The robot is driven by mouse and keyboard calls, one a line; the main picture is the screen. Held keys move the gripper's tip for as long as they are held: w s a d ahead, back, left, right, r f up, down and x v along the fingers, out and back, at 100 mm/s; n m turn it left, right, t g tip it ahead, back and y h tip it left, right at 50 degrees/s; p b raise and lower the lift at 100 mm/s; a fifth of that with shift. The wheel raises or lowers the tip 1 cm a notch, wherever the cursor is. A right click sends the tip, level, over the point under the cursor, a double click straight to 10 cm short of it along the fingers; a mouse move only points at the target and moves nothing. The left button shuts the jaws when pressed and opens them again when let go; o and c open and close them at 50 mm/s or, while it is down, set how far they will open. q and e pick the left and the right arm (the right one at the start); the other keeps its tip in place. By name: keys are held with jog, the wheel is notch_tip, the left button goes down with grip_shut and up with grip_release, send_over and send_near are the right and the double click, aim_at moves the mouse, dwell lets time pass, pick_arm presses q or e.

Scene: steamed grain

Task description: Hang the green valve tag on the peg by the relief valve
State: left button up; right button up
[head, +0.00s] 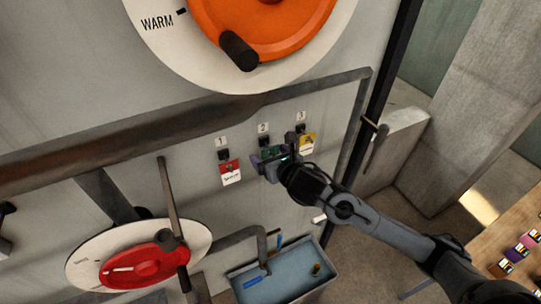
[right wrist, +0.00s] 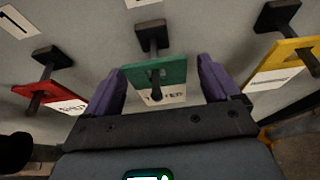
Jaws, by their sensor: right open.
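The green tag (right wrist: 138,76) hangs on the middle peg (right wrist: 156,80), under the label 2. My right gripper (right wrist: 162,82) is open, with its purple fingers on either side of the green tag and apart from it. In the head view my right gripper (head: 267,160) reaches the panel and partly hides the green tag (head: 270,151). A red tag (head: 230,172) hangs to the left under label 1. A yellow tag (head: 308,143) hangs to the right under label 3. I cannot tell which valve is the relief valve. My left gripper is not in view.
A large orange dial (head: 262,18) marked WARM is above. A red dial (head: 145,266) with a lever is at lower left. A grey pipe (head: 150,133) crosses the panel. A blue bin (head: 290,275) with tools stands below. A wooden table (head: 490,235) is at right.

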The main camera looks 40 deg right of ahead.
jog(key=shift+c, duration=0.3)
jog(key=c, duration=1.1)
jog(key=shift+r, duration=0.2)
jog(key=shift+s, duration=0.25)
jog(key=shift+s+a, duration=0.1)
jog(key=shift+s, duration=0.15)
jog(key=shift+s+a+b, duration=0.25)
jog(key=shift+s+b, duration=0.05)
jog(key=shift+s, duration=0.75)
jog(key=shift+s, duration=0.15)
